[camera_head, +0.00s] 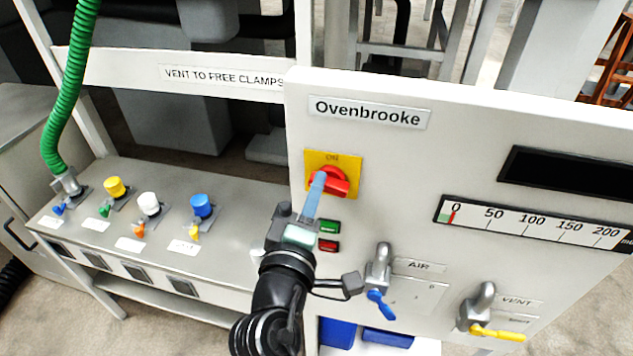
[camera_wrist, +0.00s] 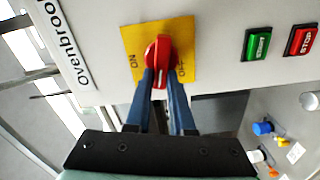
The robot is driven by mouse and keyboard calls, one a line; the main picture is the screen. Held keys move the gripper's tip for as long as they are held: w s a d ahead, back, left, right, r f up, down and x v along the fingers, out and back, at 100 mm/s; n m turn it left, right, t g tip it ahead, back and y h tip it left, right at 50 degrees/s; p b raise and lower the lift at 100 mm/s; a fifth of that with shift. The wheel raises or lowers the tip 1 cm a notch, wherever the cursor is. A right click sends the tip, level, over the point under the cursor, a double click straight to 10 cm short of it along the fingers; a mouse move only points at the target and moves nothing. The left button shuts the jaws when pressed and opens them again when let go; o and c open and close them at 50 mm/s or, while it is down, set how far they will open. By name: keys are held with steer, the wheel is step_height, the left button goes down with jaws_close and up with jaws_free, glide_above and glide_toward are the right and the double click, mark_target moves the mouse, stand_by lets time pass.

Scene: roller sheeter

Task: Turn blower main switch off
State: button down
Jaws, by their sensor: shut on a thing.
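The blower main switch is a red rotary handle (camera_head: 335,184) on a yellow plate (camera_head: 346,162) on the white panel, under the Ovenbrooke label. The handle (camera_wrist: 158,49) also shows in the wrist view, where the plate (camera_wrist: 187,32) carries ON at its left and OFF at its right. There the handle stands upright in the picture, between the two words. My gripper (camera_head: 318,178) reaches up to the switch from below. In the wrist view my gripper (camera_wrist: 160,75) has its two blue fingers on either side of the handle's lower end, shut on it. The fingers hide part of the handle.
A green button (camera_head: 328,227) and a red button (camera_head: 327,246) sit just below the switch, close beside my gripper. An AIR valve (camera_head: 378,270) and a VENT valve (camera_head: 482,305) stick out at the lower right. A bench (camera_head: 130,185) with several coloured valves lies left.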

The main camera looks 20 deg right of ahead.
steer(key=shift+f+n+p, duration=0.2)
steer(key=shift+n+p, duration=0.3)
steer(key=shift+n, duration=0.8)
steer(key=c, duration=0.8)
jaws_free()
steer(key=b+v, duration=0.4)
steer(key=v, duration=0.9)
steer(key=shift+a+b, duration=0.1)
steer(key=shift+b, duration=0.3)
steer(key=shift+w, duration=0.1)
